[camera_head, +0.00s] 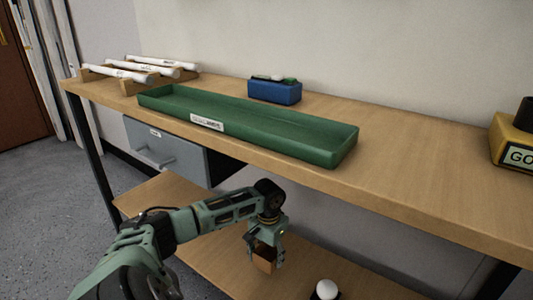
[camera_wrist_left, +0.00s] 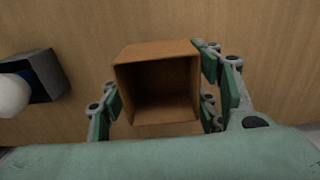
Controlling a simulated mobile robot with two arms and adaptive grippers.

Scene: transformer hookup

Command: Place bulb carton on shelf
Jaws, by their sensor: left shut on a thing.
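The bulb carton is a small brown open-topped box. In the left wrist view the carton (camera_wrist_left: 157,52) sits between the fingers of my left gripper (camera_wrist_left: 160,105), and its inside looks dark and empty. In the head view my left gripper (camera_head: 264,258) points down over the lower shelf (camera_head: 215,250), shut on the carton (camera_head: 264,264). The shelf's wood fills the background of the wrist view. I cannot tell whether the carton touches the shelf. My right gripper is not in view.
A white bulb in a dark holder (camera_head: 326,290) stands on the lower shelf, right of the carton. Above, the bench top holds a green tray (camera_head: 270,134), a blue box (camera_head: 275,92), white tubes on wooden racks (camera_head: 125,74) and a yellow box (camera_head: 510,141). A grey drawer (camera_head: 165,150) hangs under the bench.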

